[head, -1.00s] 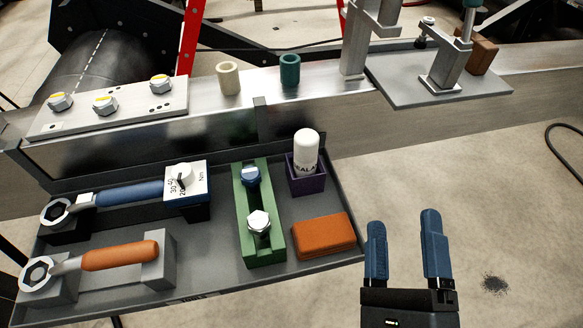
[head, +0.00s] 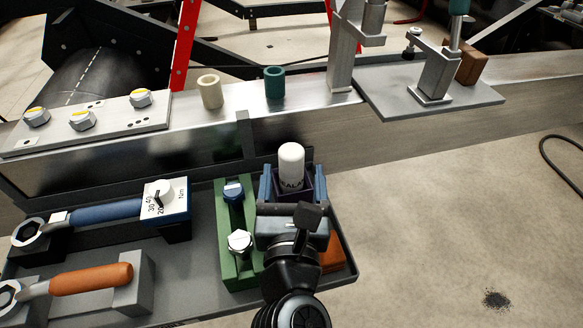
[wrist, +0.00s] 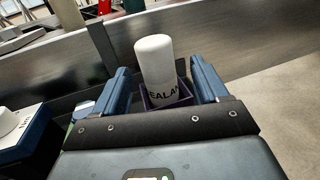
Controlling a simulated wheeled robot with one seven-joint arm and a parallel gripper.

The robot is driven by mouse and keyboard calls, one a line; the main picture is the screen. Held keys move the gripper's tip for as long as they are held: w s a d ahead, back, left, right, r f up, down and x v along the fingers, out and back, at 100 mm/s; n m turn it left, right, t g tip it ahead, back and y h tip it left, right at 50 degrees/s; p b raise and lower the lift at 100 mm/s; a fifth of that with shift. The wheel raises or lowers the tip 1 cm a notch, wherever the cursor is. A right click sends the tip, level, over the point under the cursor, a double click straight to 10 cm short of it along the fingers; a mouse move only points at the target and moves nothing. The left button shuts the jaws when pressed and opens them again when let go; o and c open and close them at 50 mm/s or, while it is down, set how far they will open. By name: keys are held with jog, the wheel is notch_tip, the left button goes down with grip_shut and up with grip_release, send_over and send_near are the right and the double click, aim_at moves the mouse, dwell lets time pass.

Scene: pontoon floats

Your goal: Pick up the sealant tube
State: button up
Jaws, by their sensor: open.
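The sealant tube (head: 291,166) is white with dark lettering and a rounded top. It stands upright in a small purple holder (head: 312,187) on the grey tray, against the metal beam. My gripper (head: 291,180) is open, with its blue fingers on either side of the tube and holder. In the wrist view the tube (wrist: 155,66) rises between the two fingers (wrist: 162,90), with a visible gap on each side. The tube's lower part is hidden inside the holder (wrist: 168,97).
A green rack (head: 237,255) with two bolts stands just left of my gripper. An orange box (head: 333,255) is partly hidden behind my arm. A blue-handled torque wrench (head: 105,211) and an orange-handled wrench (head: 90,279) lie further left. The metal beam (head: 400,140) runs behind the tray.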

jog(key=shift+w+a+f+p, duration=0.1)
jog(key=shift+w+a+p, duration=0.1)
jog(key=shift+w, duration=1.2)
jog(key=shift+w+a+p, duration=0.1)
jog(key=shift+w+p, duration=0.05)
jog(key=shift+w, duration=1.2)
jog(key=shift+d, duration=0.1)
jog(key=c, duration=1.1)
